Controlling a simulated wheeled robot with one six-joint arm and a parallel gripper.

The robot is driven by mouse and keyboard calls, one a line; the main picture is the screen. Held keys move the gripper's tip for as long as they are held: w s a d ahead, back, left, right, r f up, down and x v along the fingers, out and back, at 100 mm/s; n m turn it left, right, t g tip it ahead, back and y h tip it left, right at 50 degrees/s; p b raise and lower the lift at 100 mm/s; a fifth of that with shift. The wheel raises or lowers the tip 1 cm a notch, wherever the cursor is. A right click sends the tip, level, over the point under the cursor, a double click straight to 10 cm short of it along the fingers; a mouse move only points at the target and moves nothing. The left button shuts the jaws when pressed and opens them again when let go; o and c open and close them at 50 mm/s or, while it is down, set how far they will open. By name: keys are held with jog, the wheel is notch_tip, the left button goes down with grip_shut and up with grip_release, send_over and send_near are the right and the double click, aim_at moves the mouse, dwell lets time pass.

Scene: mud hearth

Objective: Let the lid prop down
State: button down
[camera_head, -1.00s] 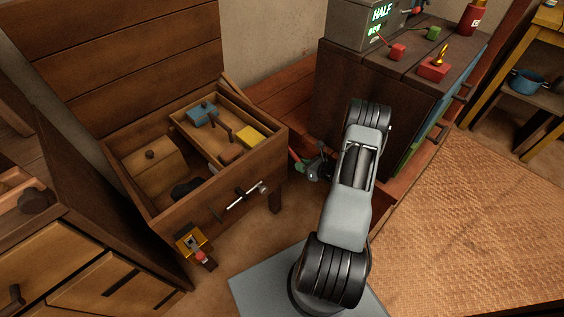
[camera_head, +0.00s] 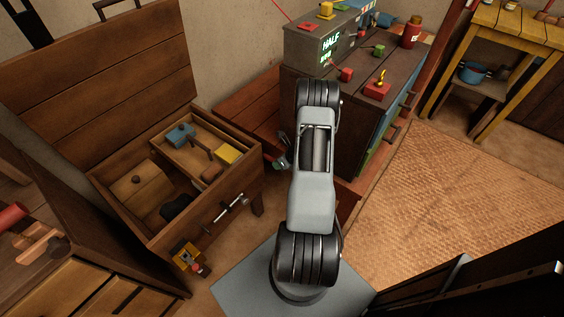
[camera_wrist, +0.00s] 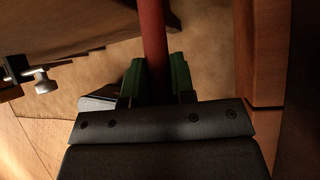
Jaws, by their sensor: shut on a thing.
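The wooden chest (camera_head: 205,226) stands open at left in the head view. Its lid (camera_head: 110,85) is raised and leans back. My gripper (camera_wrist: 156,82) has green finger pads and is shut on a red rod (camera_wrist: 153,30), which looks to be the lid prop. The rod runs up out of the wrist view, so its far end is hidden there. In the head view my gripper (camera_head: 283,152) is small and partly hidden, beside the chest's right end.
Inside the chest are a tray with a blue block (camera_head: 180,134) and a yellow block (camera_head: 228,153). A dark cabinet with a grey box (camera_head: 318,45) stands behind my arm. A woven mat (camera_head: 440,190) lies clear at right.

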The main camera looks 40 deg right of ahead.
jog(key=shift+w+d+r, duration=0.1)
jog(key=shift+r, duration=0.05)
jog(key=c, duration=1)
grip_release()
jog(key=shift+o, duration=0.2)
jog(key=p+v, duration=0.2)
jog(key=v, duration=1.1)
jog(key=shift+s+r+p, duration=0.25)
jog(key=shift+r+p, duration=0.1)
